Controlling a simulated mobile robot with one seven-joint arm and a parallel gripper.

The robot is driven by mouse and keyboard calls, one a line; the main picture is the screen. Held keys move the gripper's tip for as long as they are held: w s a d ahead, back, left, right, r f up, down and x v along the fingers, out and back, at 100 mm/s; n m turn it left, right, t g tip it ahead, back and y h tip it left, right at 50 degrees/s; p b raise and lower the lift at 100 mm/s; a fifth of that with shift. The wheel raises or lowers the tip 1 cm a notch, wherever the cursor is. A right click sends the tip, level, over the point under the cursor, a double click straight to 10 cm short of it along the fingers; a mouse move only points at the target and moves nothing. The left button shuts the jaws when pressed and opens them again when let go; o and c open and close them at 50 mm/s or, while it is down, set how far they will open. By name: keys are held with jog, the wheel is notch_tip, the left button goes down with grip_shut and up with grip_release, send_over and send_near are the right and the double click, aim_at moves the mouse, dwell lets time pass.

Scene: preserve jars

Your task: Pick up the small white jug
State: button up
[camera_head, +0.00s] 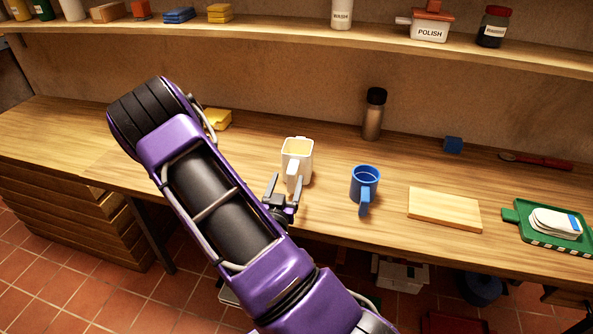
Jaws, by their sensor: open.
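The small white jug (298,158) stands upright on the wooden workbench, left of a blue mug, in the head view. Its handle faces the front, toward my gripper. My gripper (284,192) is open at the jug's front side, its fingers pointing toward the jug. The fingertips are close to the handle. I cannot tell whether they touch it or lie on both sides of it. My purple arm reaches in from the bottom of the picture.
The blue mug (366,182) stands just right of the jug. A wooden board (444,208) and a green tray (518,236) lie farther right. A dark-capped bottle (373,114) stands behind. A yellow block (217,119) is at the back left. A loaded shelf (280,30) runs above.

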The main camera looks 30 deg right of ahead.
aim_at(291, 175)
jog(key=shift+x, duration=3.1)
jog(key=shift+s+d+f, duration=0.15)
jog(key=shift+f, duration=0.05)
jog(key=shift+c, duration=0.3)
grip_shut()
